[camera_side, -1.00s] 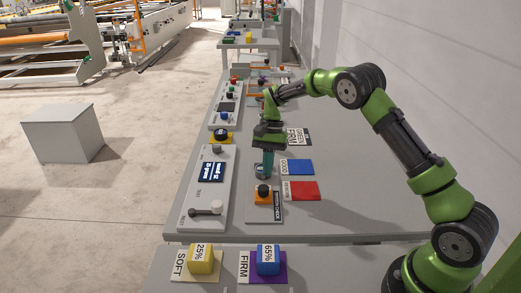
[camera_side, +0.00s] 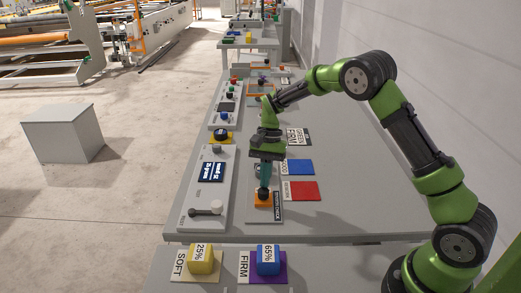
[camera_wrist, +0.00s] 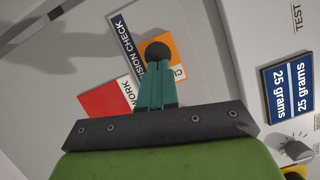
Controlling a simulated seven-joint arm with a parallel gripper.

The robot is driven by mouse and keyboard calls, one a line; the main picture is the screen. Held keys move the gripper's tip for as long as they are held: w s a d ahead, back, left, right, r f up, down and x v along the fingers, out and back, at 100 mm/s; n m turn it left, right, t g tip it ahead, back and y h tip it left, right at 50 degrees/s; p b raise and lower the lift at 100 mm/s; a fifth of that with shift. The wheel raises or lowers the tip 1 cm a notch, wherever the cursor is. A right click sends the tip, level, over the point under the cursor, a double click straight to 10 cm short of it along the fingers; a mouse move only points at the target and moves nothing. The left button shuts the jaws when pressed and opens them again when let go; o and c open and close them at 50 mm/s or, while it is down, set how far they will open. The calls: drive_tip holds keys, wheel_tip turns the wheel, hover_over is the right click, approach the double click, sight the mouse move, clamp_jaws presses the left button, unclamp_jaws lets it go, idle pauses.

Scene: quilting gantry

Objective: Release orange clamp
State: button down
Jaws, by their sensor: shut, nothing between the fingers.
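The orange clamp (camera_side: 262,203) is an orange block with a round black knob (camera_side: 263,191) on top. It sits on the grey tension-check plate (camera_side: 252,214) on the bench. In the wrist view the clamp's orange face (camera_wrist: 179,50) shows beside the teal fingers, and the black knob (camera_wrist: 157,49) lies just beyond their tips. My gripper (camera_side: 264,184) points down over the knob, its teal fingers together and empty; in the wrist view my gripper (camera_wrist: 156,65) also looks shut. I cannot tell whether the tips touch the knob.
A red pad (camera_side: 304,191) and a blue pad (camera_side: 300,167) lie right of the clamp. A display panel (camera_side: 188,213) with a lever stands on the left. Yellow (camera_side: 200,261) and blue (camera_side: 268,262) blocks sit at the front. The bench's right side is clear.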

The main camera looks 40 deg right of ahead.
idle(0.3)
drive_tip(key=shift+w+d+f, duration=0.1)
drive_tip(key=shift+w+d, duration=0.05)
drive_tip(key=shift+d, duration=0.1)
drive_tip(key=w+d, duration=0.1)
drive_tip(key=d, duration=0.1)
drive_tip(key=shift+w+d, duration=0.3)
drive_tip(key=shift+w, duration=0.05)
drive_tip(key=v, duration=1)
drive_tip(key=s+a+r+n+t, duration=0.2)
drive_tip(key=s+a+r+t, duration=0.1)
drive_tip(key=s, duration=0.6)
drive_tip(key=s+a+r+n+t+h, duration=0.1)
drive_tip(key=s+a+r+n+t, duration=0.2)
drive_tip(key=s, duration=0.5)
drive_tip(key=s+a+r+n+t, duration=0.2)
drive_tip(key=s+a+r+t, duration=0.1)
drive_tip(key=s, duration=0.6)
drive_tip(key=shift+s+r+n+t+h, duration=0.3)
drive_tip(key=shift+r+h, duration=0.1)
drive_tip(key=shift+r, duration=0.45)
